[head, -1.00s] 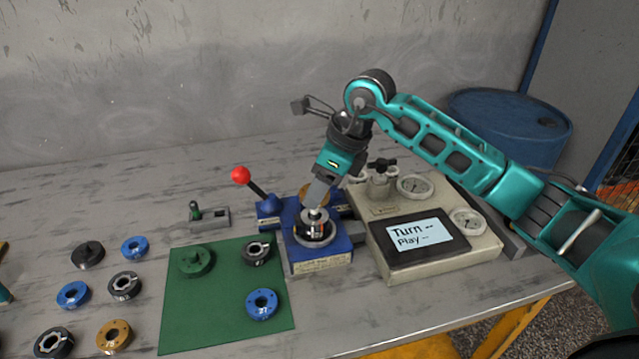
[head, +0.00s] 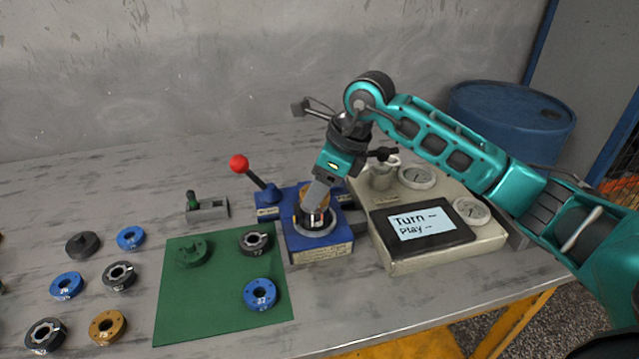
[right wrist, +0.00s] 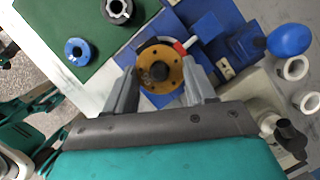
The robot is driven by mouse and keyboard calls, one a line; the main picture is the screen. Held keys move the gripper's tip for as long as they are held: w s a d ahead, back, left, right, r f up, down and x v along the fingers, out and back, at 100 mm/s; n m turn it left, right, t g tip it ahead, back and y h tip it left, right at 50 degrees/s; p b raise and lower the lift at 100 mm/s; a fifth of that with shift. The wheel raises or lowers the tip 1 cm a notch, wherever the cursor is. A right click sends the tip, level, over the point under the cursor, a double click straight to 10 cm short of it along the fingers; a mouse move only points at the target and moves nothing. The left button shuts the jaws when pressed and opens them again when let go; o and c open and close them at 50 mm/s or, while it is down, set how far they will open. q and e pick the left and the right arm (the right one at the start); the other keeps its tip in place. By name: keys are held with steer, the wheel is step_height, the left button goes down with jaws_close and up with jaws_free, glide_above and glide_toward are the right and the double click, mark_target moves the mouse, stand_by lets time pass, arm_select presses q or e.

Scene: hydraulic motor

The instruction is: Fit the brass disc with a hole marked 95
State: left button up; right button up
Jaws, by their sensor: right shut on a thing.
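My right gripper (head: 317,208) reaches down over the round seat of the blue motor fixture (head: 320,253). It is shut on a brass disc (right wrist: 147,84), which shows between the two fingers in the right wrist view, with a dark round centre. In the head view its orange edge shows partly behind the fingers. The disc is over the fixture's middle; I cannot tell whether it touches the seat. Its number is not readable. Another brass disc (head: 108,326) lies on the table at lower left. My left gripper is not in view.
A green mat (head: 215,295) bears a green disc, a dark ring and a blue ring. Several blue and dark rings lie left of it. A red-knobbed lever (head: 240,164) rises behind the fixture. A beige gauge console (head: 445,255) with a screen stands right.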

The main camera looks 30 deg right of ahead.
steer(key=shift+f+b, duration=0.4)
stand_by(0.6)
steer(key=o, duration=1.6)
